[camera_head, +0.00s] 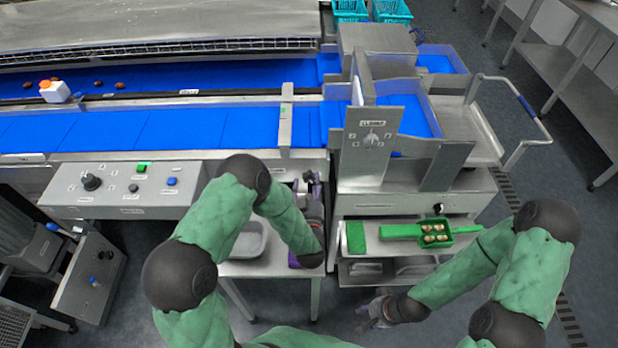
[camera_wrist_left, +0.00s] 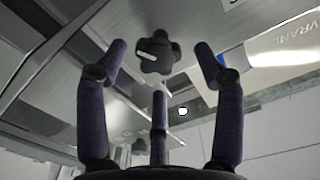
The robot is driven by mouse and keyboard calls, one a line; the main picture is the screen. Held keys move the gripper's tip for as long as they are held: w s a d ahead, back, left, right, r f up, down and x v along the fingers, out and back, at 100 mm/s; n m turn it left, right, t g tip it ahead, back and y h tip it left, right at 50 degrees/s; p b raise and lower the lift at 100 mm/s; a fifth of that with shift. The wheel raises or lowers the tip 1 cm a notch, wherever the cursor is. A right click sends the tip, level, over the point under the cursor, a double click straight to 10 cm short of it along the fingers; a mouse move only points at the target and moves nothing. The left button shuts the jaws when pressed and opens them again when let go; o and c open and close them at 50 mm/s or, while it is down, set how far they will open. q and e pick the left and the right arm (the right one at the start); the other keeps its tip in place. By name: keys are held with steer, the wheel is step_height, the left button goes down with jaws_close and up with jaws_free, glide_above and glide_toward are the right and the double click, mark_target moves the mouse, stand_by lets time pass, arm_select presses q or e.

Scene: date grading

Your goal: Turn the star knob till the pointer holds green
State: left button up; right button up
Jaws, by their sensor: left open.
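The black star knob (camera_wrist_left: 158,52), with a white mark on one lobe, sits on a grey metal face in the left wrist view. My left gripper (camera_wrist_left: 160,60) is open, with purple fingers on either side of the knob and one below it. The fingers look apart from the knob. In the head view my left gripper (camera_head: 312,187) is below the blue belt, left of the tray cabinet. I cannot make out the star knob there, nor a pointer or green zone in either view. My right gripper (camera_head: 374,312) is low, in front of the cabinet; its jaw state is unclear.
A control panel (camera_head: 120,198) with a dial and buttons is at left. A green tray (camera_head: 451,229) with several dates stands on the cabinet shelf (camera_head: 400,249). A grey bin (camera_head: 250,241) is beside my left forearm. A lettered label (camera_wrist_left: 290,38) is right of the knob.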

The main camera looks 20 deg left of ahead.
mark_target(309, 179)
arm_select(q)
steer(key=shift+x, duration=1.8)
steer(key=c, duration=1.1)
